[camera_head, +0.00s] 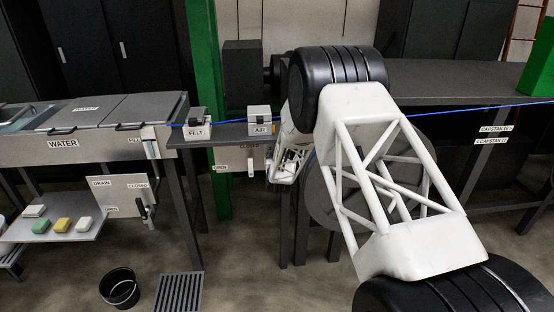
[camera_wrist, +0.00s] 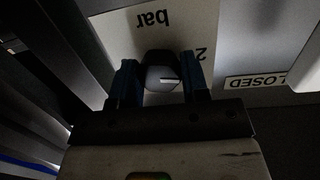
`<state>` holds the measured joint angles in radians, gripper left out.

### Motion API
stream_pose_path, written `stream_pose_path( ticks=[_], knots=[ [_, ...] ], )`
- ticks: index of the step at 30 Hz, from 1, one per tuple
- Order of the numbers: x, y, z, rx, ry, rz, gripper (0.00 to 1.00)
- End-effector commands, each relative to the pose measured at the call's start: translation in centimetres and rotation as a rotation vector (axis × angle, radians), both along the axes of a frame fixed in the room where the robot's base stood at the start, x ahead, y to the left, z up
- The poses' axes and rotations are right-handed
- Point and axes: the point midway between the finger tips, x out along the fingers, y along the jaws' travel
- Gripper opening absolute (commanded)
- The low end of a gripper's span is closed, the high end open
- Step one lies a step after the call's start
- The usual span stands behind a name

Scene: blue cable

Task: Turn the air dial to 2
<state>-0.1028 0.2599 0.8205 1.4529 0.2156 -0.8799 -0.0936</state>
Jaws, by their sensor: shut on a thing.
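The air dial (camera_wrist: 162,78) is a dark round knob with a pale pointer line, in the wrist view between my gripper's fingers. My gripper (camera_wrist: 160,83) is shut on it, one finger on each side. The pointer line lies about level in the picture, toward the right. The dial's panel (camera_wrist: 118,34) shows an upside-down "bar" and part of a "2" to the right of the knob. In the head view my gripper (camera_head: 283,172) is small and partly behind my arm, beneath the AIR box (camera_head: 260,114). The dial is hidden there.
A CLOSED label (camera_wrist: 257,82) is on the panel right of the dial. The FELT block (camera_head: 197,122) stands left of the AIR box. A blue cable (camera_head: 460,110) runs across at bench height. The water tank (camera_head: 85,125) is at left, with a bucket (camera_head: 120,288) on the floor.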

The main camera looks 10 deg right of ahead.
Motion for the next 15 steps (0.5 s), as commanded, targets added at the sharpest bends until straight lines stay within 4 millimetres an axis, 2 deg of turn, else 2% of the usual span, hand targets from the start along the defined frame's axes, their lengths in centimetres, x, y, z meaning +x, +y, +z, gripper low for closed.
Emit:
stream_pose_path(
  ticks=[6,15],
  knots=[
    [0.0,0.02,-0.01,-0.129,0.0,0.0,0.18],
    [0.01,-0.01,-0.01,-0.198,0.0,0.0,0.18]
  ],
)
